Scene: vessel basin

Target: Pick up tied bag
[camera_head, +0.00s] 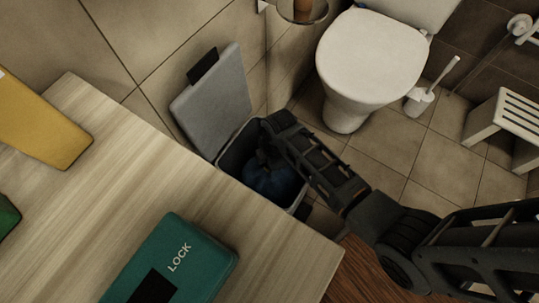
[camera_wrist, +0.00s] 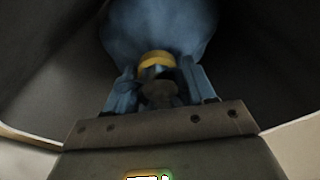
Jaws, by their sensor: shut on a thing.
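The tied bag is blue and sits inside an open bin; in the head view the bag (camera_head: 272,182) shows partly below my arm. In the wrist view the bag (camera_wrist: 160,28) fills the upper middle, with a yellow tie (camera_wrist: 156,61) around its neck. My gripper (camera_wrist: 155,88) is shut on the bag's gathered neck just below the tie in the picture. In the head view the gripper (camera_head: 266,152) reaches down into the bin, its fingertips mostly hidden. The bin (camera_head: 236,153) has its grey lid (camera_head: 213,100) raised.
A wooden counter (camera_head: 90,215) edges the bin on the left, bearing a green LOCK box (camera_head: 195,258) and a yellow box (camera_head: 40,125). A toilet (camera_head: 365,60), a brush (camera_head: 422,97) and a slatted stool (camera_head: 505,125) stand beyond.

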